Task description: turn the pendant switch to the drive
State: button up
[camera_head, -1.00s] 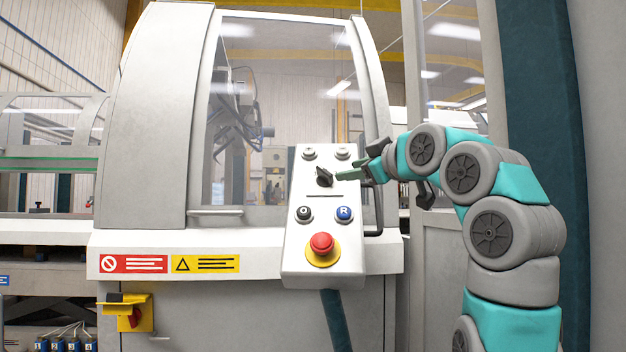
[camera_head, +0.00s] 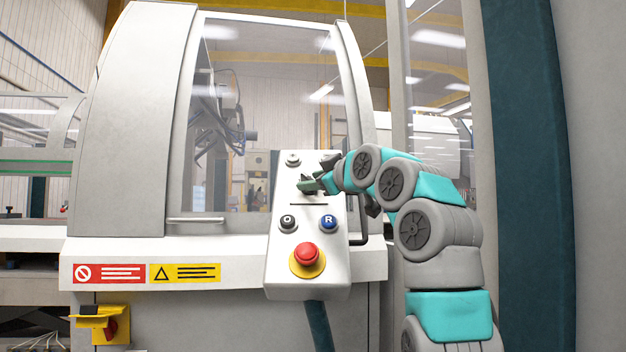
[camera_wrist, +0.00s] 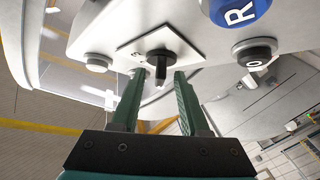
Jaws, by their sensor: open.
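The pendant (camera_head: 306,262) is a pale box with buttons, in front of the machine's window. Its black rotary switch (camera_wrist: 159,66) stands on a square white plate (camera_wrist: 135,50) in the wrist view. My gripper (camera_wrist: 158,78) is open, with its two green fingers on either side of the switch knob and their tips close to it. I cannot tell whether either finger touches the knob. In the head view my gripper (camera_head: 310,186) covers most of the switch.
Below the switch are a black O button (camera_head: 287,222), a blue R button (camera_head: 328,222) and a red emergency stop (camera_head: 306,254) on a yellow ring. A small button (camera_head: 293,160) sits above. The machine window (camera_head: 262,120) is behind; a grey wall (camera_head: 598,180) stands at right.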

grip_shut()
dwell(0.4)
